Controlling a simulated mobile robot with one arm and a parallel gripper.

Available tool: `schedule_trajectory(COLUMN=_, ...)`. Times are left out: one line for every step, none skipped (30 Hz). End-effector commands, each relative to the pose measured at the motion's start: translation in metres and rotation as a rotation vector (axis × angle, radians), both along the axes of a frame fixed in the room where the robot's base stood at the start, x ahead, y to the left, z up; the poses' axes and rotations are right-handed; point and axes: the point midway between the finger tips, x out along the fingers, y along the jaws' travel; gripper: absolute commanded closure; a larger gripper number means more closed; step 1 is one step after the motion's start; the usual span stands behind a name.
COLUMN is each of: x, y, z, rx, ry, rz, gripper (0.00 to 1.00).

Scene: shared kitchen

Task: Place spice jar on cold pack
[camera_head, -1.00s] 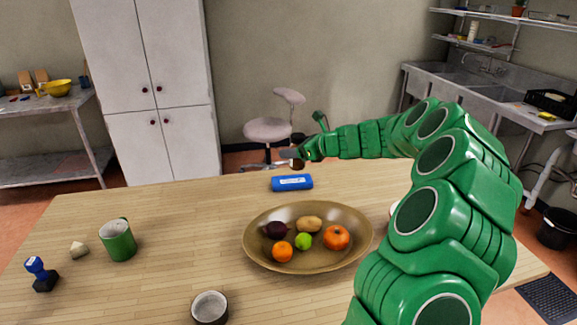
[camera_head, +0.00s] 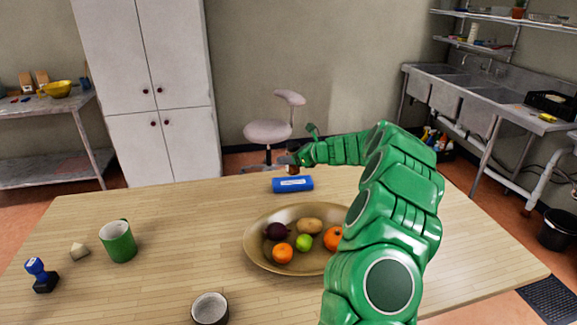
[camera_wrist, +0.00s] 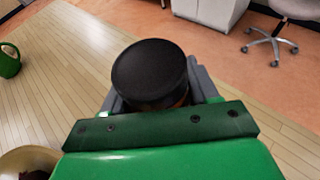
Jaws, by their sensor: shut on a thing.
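The spice jar (camera_wrist: 150,74) has a black lid and fills the middle of the wrist view, between the jaws of my gripper (camera_wrist: 155,95). In the head view the jar (camera_head: 293,169) shows small and brownish at the end of my green arm. My gripper (camera_head: 294,158) is shut on it above the far part of the table. The cold pack (camera_head: 292,184) is a blue block with a white label, lying flat on the table. The jar appears just over it in the picture; I cannot tell whether they touch. The wrist view does not show the cold pack.
A brown bowl (camera_head: 257,250) of fruit stands in front of the cold pack, partly hidden by my arm. A green mug (camera_head: 118,241), a blue stamp (camera_head: 40,275) and a small cup (camera_head: 209,308) stand on the wooden table (camera_head: 165,285). The table left of the pack is clear.

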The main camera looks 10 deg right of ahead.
Motion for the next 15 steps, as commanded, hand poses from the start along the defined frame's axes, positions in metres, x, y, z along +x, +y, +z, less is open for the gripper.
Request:
schedule_trajectory(x=0.002, y=0.000, z=-0.002, rx=-0.001, ry=-0.001, rz=0.000, gripper=0.79)
schedule_trajectory(x=0.003, y=0.000, z=-0.003, rx=-0.001, ry=-0.001, rz=0.000, gripper=0.79)
schedule_trajectory(x=0.004, y=0.000, z=-0.004, rx=0.000, ry=0.000, rz=0.001, gripper=0.79)
schedule_trajectory(x=0.004, y=0.000, z=-0.004, rx=0.000, ry=-0.001, rz=0.001, gripper=0.79)
schedule_trajectory(x=0.005, y=0.000, z=-0.005, rx=0.000, ry=-0.001, rz=0.001, gripper=0.79)
schedule_trajectory(x=0.005, y=0.000, z=-0.005, rx=0.000, ry=-0.001, rz=0.001, gripper=0.79)
schedule_trajectory(x=0.006, y=0.000, z=-0.006, rx=0.000, ry=-0.001, rz=0.001, gripper=0.79)
schedule_trajectory(x=0.006, y=0.000, z=-0.007, rx=0.000, ry=-0.001, rz=0.001, gripper=0.79)
schedule_trajectory(x=0.007, y=0.001, z=-0.008, rx=0.001, ry=-0.001, rz=0.002, gripper=0.79)
schedule_trajectory(x=0.008, y=0.001, z=-0.010, rx=0.001, ry=-0.001, rz=0.002, gripper=0.79)
schedule_trajectory(x=0.009, y=0.001, z=-0.012, rx=0.001, ry=0.000, rz=0.002, gripper=0.79)
schedule_trajectory(x=0.009, y=0.001, z=-0.018, rx=0.003, ry=0.001, rz=0.002, gripper=0.79)
schedule_trajectory(x=0.009, y=0.001, z=-0.022, rx=0.003, ry=0.001, rz=0.002, gripper=0.79)
schedule_trajectory(x=0.009, y=0.001, z=-0.027, rx=0.002, ry=0.002, rz=0.002, gripper=0.79)
schedule_trajectory(x=0.009, y=0.001, z=-0.032, rx=0.001, ry=0.001, rz=0.002, gripper=0.79)
